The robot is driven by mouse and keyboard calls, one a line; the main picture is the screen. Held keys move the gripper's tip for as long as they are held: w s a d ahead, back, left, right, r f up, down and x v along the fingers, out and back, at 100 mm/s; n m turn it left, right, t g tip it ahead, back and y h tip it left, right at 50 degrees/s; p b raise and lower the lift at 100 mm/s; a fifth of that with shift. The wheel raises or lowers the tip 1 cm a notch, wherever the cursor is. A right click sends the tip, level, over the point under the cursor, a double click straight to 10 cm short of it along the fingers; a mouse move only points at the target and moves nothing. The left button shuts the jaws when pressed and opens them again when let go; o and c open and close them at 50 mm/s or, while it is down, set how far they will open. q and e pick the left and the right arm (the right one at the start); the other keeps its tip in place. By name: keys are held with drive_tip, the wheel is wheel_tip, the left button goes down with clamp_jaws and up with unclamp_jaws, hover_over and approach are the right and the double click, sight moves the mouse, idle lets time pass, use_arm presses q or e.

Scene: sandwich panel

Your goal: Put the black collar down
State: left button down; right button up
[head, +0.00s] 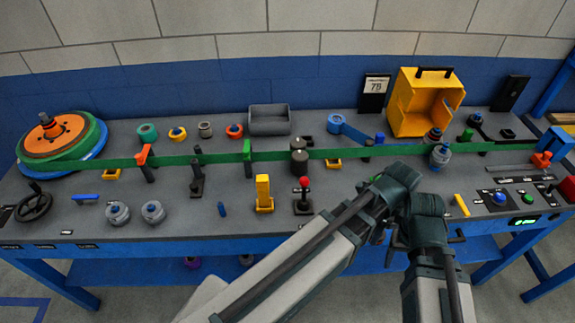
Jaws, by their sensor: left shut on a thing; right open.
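My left gripper (374,190) is near the front middle-right of the bench, mostly hidden by my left wrist. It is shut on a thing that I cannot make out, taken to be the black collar. My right gripper (396,241) is lower, by the bench's front edge. It is open, and my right wrist partly covers it. I cannot see a black collar clearly anywhere on the bench. Near the grippers, the green strip (215,158) runs across the bench, past dark rollers (299,161) and a blue-grey roller (440,155).
A yellow bin (424,102) and a grey tray (269,120) stand at the back. A yellow block (264,193) and a red-knobbed lever (304,190) stand left of my grippers. A control panel (511,194) lies right. Grey bench top (235,222) is bare at the front.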

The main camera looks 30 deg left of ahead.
use_arm(q)
drive_tip(key=w+a, duration=0.2)
drive_tip(key=a, duration=0.2)
drive_tip(key=w+a+f+b, duration=0.1)
drive_tip(key=w+a, duration=0.1)
drive_tip(key=a, duration=0.3)
drive_tip(key=w+a, duration=0.3)
drive_tip(key=a, duration=0.1)
drive_tip(key=shift+w+a+f, duration=0.1)
drive_tip(key=shift+a+f, duration=0.05)
drive_tip(key=f+b, duration=0.4)
drive_tip(key=shift+w+a, duration=0.25)
drive_tip(key=shift+a, duration=0.15)
drive_tip(key=shift+r, duration=0.2)
drive_tip(key=shift+f, duration=0.15)
drive_tip(key=shift+c, duration=1)
unclamp_jaws()
